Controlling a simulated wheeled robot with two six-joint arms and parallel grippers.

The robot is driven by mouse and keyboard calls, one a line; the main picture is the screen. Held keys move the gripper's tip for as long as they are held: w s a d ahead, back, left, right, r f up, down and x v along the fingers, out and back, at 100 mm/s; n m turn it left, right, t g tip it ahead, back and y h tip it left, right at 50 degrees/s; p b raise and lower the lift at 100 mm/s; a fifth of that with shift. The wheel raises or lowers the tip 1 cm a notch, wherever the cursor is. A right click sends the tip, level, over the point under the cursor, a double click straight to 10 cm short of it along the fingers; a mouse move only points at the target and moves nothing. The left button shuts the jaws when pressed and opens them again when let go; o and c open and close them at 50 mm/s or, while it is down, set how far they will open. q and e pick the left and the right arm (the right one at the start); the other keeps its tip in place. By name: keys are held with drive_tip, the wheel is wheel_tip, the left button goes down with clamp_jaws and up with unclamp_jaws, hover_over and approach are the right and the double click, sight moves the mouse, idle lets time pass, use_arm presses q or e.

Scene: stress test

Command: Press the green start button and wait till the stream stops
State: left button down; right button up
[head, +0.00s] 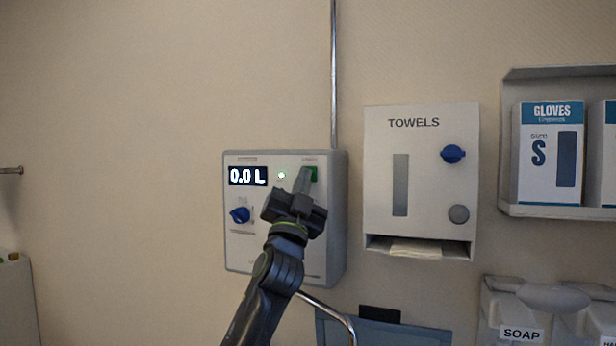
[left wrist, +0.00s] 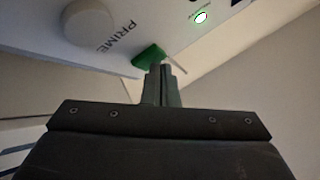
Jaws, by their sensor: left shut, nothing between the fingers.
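The grey wall dispenser (head: 285,250) carries a display (head: 248,176) reading 0.0 L and a small lit green light (head: 281,175). The green start button (head: 313,173) is at its upper right, partly hidden behind my gripper's fingers. My left gripper (head: 303,178) is shut and empty, its fingertips at the button. In the left wrist view the green button (left wrist: 147,57) shows just beyond the closed fingertips (left wrist: 160,70); I cannot tell for sure whether they touch it. The green light (left wrist: 201,17) is also lit there. My right gripper is not in view.
A blue knob (head: 240,215) sits on the dispenser's left side. A towel dispenser (head: 385,180) hangs to the right, with a glove box shelf (head: 560,211) and soap dispensers (head: 521,312) further right. A metal spout pipe (head: 335,312) curves below the dispenser.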

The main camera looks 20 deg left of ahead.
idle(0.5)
use_arm(q)
drive_tip(key=shift+s, duration=0.7)
drive_tip(key=s+p, duration=0.1)
drive_tip(key=s, duration=0.4)
drive_tip(key=shift+d+p, duration=0.15)
drive_tip(key=shift+p, duration=0.2)
drive_tip(key=shift+f, duration=0.15)
idle(0.5)
